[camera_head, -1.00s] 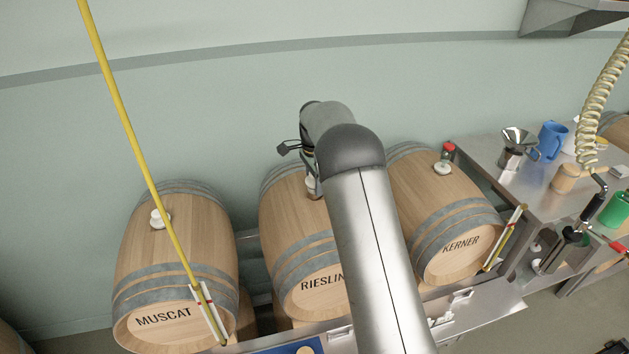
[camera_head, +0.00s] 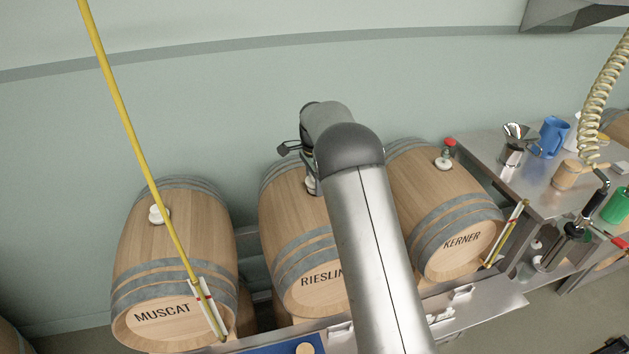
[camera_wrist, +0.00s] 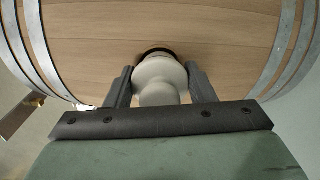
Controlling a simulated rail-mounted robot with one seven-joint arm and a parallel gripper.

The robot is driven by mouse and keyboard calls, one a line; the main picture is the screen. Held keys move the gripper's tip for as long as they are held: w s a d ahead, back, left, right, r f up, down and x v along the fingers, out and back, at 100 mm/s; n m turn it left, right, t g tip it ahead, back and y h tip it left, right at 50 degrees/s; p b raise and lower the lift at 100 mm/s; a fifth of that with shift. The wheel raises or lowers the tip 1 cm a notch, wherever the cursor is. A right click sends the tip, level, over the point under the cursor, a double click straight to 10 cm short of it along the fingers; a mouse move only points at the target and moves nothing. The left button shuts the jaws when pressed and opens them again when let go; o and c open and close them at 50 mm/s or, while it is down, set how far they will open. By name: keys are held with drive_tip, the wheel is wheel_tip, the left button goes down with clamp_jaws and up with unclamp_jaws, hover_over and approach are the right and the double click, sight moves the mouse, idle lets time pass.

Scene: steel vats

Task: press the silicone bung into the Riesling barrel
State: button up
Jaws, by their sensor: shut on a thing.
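The Riesling barrel (camera_head: 290,230) lies on its side in the middle of the row, its name partly hidden behind my arm. The white silicone bung (camera_wrist: 160,78) is between the two fingers of my gripper (camera_wrist: 159,84), which is shut on it. In the wrist view the bung's lower end is at the dark bung hole (camera_wrist: 155,52) on top of the barrel. I cannot tell how deep it sits. In the head view the bung shows as a small pale patch (camera_head: 312,184) beside my wrist, mostly hidden by the arm.
The Muscat barrel (camera_head: 190,245) at left and the Kerner barrel (camera_head: 440,200) at right each have a white bung on top. A yellow hose (camera_head: 140,150) hangs across the left. A steel bench (camera_head: 535,180) with a blue jug (camera_head: 551,137) stands at right.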

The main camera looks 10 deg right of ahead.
drive_tip(key=shift+f, duration=0.5)
drive_tip(key=o, duration=1)
drive_tip(key=shift+f, duration=0.15)
drive_tip(key=shift+s+f, duration=0.1)
drive_tip(key=shift+s, duration=0.05)
drive_tip(key=shift+f, duration=0.1)
drive_tip(key=shift+b, duration=0.3)
drive_tip(key=r, duration=0.9)
drive_tip(key=r+b, duration=0.1)
drive_tip(key=r, duration=0.8)
drive_tip(key=shift+w+r, duration=0.2)
drive_tip(key=shift+r, duration=0.1)
